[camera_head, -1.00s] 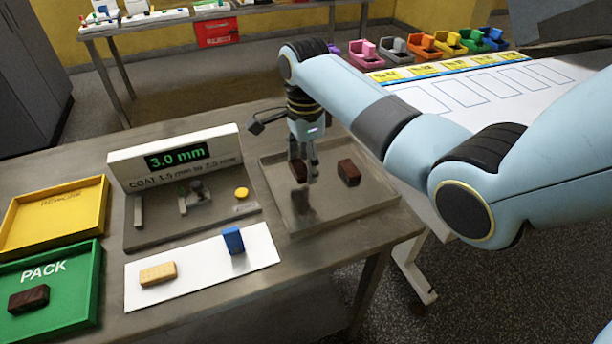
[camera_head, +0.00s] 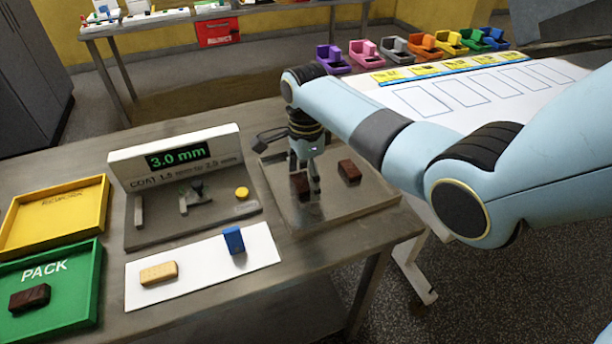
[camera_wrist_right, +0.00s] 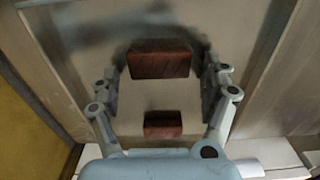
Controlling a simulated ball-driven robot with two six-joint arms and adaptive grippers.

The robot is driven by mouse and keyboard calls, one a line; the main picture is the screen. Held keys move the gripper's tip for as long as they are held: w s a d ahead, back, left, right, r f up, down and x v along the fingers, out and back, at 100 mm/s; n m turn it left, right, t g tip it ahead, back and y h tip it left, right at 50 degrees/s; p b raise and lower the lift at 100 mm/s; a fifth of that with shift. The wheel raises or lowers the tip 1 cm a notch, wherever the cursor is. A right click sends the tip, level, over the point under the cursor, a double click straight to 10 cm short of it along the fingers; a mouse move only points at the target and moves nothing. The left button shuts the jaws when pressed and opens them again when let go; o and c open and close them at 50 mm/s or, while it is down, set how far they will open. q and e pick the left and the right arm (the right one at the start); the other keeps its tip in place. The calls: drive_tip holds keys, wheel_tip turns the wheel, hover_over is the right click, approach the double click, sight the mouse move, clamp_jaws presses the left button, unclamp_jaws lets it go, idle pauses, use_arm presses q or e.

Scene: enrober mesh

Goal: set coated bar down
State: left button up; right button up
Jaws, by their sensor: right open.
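My right gripper (camera_head: 308,195) is open over the grey metal tray (camera_head: 350,203), pointing down. A dark brown coated bar (camera_head: 300,184) is between its fingers, low at the tray, partly hidden by a finger. In the right wrist view this bar (camera_wrist_right: 160,60) lies between the open fingers, with a small gap on each side. Whether its underside touches the tray is hard to tell. A second coated bar (camera_head: 349,171) lies on the tray to the right. A smaller-looking bar (camera_wrist_right: 163,124) shows lower in the wrist view. My left gripper is out of view.
A gauge stand (camera_head: 172,157) reading 3.0 mm is left of the tray. In front, a white mat (camera_head: 200,262) holds a biscuit (camera_head: 158,273) and a blue block (camera_head: 234,240). At left are a yellow tray (camera_head: 55,218) and a green PACK tray (camera_head: 72,275) with a dark bar.

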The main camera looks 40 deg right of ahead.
sight(306, 180)
wheel_tip(306, 180, up, 12)
drive_tip(key=shift+r, duration=0.15)
idle(0.4)
idle(0.3)
